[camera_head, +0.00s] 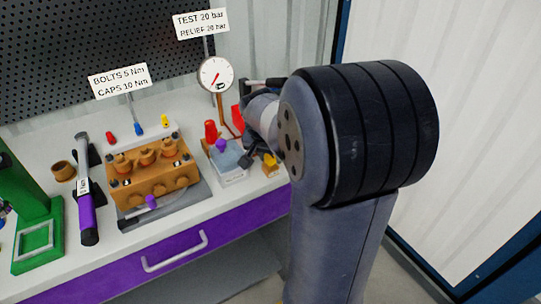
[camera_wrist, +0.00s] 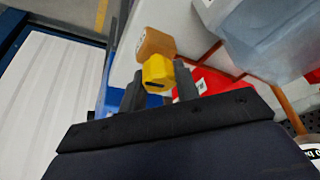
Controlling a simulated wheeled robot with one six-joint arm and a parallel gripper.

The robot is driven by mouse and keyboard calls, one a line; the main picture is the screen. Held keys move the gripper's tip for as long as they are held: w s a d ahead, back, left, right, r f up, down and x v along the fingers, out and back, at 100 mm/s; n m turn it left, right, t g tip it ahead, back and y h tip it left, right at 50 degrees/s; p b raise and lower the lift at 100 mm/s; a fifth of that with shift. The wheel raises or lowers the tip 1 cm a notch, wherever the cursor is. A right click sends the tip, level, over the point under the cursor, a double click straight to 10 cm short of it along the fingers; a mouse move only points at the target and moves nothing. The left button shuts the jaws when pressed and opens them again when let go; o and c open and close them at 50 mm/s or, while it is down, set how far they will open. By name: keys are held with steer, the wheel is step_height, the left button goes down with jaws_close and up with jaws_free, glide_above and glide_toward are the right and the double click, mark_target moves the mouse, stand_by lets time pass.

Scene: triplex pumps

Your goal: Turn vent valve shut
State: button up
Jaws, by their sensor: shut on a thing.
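The vent valve shows in the wrist view as a yellow handle (camera_wrist: 158,72) on an orange-brown block-like body (camera_wrist: 155,43). My gripper (camera_wrist: 159,82) has one dark finger on each side of the yellow handle and is shut on it. My gripper (camera_head: 258,155) is there too, partly hidden behind my arm. The handle's exact turn angle is hard to tell.
A clear tank (camera_head: 228,163) stands just left of the valve, with a pressure gauge (camera_head: 216,75) behind. The brass pump block (camera_head: 153,172), a purple-handled torque wrench (camera_head: 87,200) and a green stand (camera_head: 38,225) are farther left. A red part (camera_wrist: 205,90) lies close to my fingers.

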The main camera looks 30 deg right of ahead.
stand_by(0.4)
steer(key=o, duration=1)
steer(key=p+v, duration=0.1)
steer(key=v, duration=0.9)
steer(key=shift+a+r, duration=0.1)
steer(key=shift+r, duration=0.3)
steer(key=b+x, duration=0.1)
steer(key=x, duration=1)
steer(key=shift+s, duration=0.15)
